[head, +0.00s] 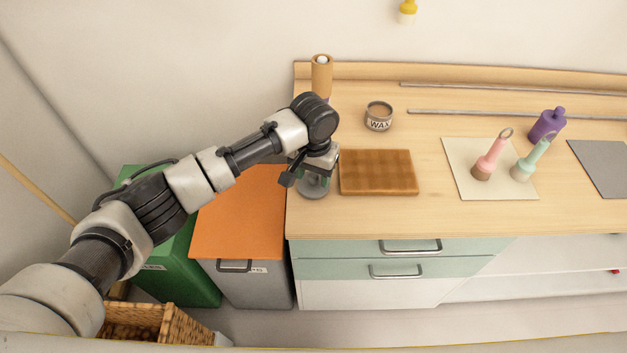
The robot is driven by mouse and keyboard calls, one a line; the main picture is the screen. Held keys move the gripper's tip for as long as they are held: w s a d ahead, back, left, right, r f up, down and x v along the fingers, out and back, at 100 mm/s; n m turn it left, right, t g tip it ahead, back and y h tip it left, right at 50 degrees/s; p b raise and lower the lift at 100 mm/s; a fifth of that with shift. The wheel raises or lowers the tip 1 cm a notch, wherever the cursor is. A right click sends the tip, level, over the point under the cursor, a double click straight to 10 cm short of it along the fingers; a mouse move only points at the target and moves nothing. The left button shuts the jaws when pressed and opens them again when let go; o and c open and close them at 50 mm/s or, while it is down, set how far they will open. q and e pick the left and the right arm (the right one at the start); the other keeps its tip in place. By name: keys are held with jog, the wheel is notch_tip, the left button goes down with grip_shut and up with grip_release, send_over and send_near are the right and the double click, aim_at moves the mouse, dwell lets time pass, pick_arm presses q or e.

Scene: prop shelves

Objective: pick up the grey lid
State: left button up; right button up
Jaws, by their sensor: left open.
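The grey lid (313,192) is a small round grey piece lying at the left end of the wooden counter, just left of the brown board. Its upper part is partly hidden by my gripper. My left gripper (308,178) reaches in from the left and is right at the lid, pointing down with its jaws open. I cannot tell whether the fingers touch the lid. My right gripper is not in view.
A brown board (378,172) lies close on the right. A WAX tin (379,116) and a tan cylinder (321,76) stand behind. Pink (489,158) and mint (532,158) handled tools stand on a pale mat (462,180). An orange-topped bin (240,215) stands left of the counter.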

pick_arm(q)
jog(key=shift+f, duration=0.35)
grip_shut()
jog(key=shift+r, duration=0.1)
